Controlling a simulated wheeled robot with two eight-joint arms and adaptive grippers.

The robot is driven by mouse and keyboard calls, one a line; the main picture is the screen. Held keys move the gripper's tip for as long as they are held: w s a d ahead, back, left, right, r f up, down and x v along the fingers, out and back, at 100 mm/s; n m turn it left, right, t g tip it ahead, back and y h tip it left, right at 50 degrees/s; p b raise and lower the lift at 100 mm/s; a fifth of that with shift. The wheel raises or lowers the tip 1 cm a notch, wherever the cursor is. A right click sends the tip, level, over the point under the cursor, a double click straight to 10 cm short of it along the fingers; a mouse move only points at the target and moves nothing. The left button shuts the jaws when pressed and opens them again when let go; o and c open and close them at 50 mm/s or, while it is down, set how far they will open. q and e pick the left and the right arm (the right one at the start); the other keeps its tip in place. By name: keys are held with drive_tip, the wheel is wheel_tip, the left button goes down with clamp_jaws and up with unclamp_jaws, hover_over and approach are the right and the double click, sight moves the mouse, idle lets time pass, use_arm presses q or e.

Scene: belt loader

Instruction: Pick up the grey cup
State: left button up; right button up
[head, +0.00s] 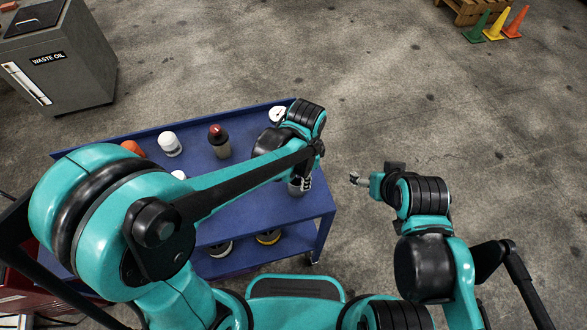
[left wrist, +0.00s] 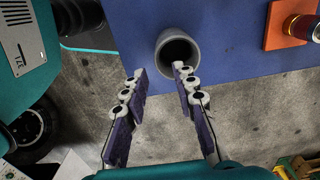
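The grey cup (left wrist: 177,48) shows in the left wrist view, its round dark opening towards the camera. It is at the edge of the blue cart top (left wrist: 235,65). My left gripper (left wrist: 160,72) is open, its two fingers apart with the fingertips close to the cup's near side; I cannot tell whether the right finger touches it. Nothing is held between the fingers. In the head view my left gripper (head: 300,184) is over the cart's right end, and the cup cannot be made out clearly there. My right gripper (head: 358,179) is beyond the cart's right edge, over the floor, too small to read.
On the cart top (head: 313,206) stand a white container (head: 170,143), a dark bottle with a red top (head: 218,141) and a white item (head: 278,115). In the wrist view a can (left wrist: 302,28) sits on an orange square (left wrist: 276,38).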

sight(299, 196)
use_arm(q)
drive_tip(key=f+b, duration=0.1)
drive_tip(key=f, duration=0.1)
drive_tip(key=f+b, duration=0.1)
drive_tip(key=f, duration=0.4)
drive_tip(key=shift+s+a+b, duration=0.15)
drive_tip(key=shift+a+b, duration=0.2)
drive_tip(key=shift+b, duration=0.05)
drive_tip(key=shift+f, duration=0.3)
clamp_jaws()
